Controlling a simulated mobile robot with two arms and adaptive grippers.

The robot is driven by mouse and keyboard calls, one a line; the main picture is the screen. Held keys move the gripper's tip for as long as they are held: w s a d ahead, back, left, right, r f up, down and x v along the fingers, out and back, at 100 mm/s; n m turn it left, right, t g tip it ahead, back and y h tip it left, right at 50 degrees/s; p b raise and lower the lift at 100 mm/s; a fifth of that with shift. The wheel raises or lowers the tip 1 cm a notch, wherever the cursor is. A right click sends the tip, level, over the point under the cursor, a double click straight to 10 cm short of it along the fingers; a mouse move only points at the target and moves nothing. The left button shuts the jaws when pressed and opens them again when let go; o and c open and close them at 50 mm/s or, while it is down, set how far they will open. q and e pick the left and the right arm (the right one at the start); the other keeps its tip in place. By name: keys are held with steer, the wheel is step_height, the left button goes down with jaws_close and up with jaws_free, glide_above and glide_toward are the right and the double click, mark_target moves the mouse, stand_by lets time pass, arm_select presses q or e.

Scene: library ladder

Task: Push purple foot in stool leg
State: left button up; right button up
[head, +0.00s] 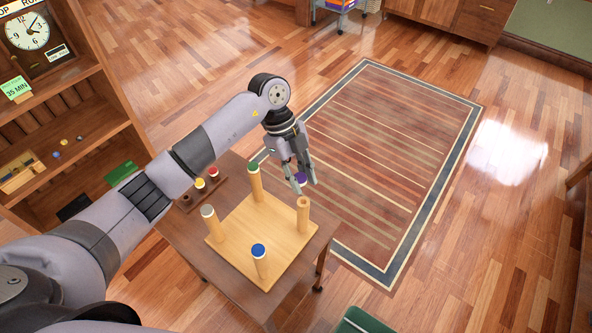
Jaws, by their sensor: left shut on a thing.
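An upturned stool with a light wood seat (233,245) lies on a small brown table, its legs pointing up. The front right leg (303,216) has a bare top with a dark hole. The other legs carry a green foot (253,166), a whitish foot (208,210) and a blue foot (258,250). My left gripper (304,184) points down and is shut on the purple foot (300,177), just above the bare leg top. A small gap seems to show between them. The foot is partly hidden by the fingers. My right gripper is not in view.
A dark wooden holder (188,202) on the table bears a yellow foot (199,183) and a red foot (213,172). A shelf with a clock (27,31) stands at left. A striped rug (400,150) and open floor lie beyond.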

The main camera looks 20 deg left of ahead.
arm_select(q)
steer(key=n, duration=0.1)
steer(key=n+t+p, duration=0.1)
steer(key=n, duration=0.2)
steer(key=shift+d+r+n+t+h+p, duration=0.15)
steer(key=shift+d+n+t+h+p, duration=0.15)
steer(key=shift+w+d+n+t, duration=0.15)
steer(key=shift+n+t, duration=0.15)
steer(key=shift+n, duration=0.3)
steer(key=shift+f, duration=0.25)
steer(key=b, duration=0.5)
glide_above(307, 202)
steer(key=f, duration=0.4)
steer(key=shift+a+f, duration=0.35)
steer(key=shift+a, duration=0.05)
steer(key=shift+f, duration=0.8)
steer(key=shift+p, duration=0.55)
steer(key=shift+f, duration=0.75)
stand_by(0.5)
steer(key=shift+f, duration=0.5)
stand_by(0.7)
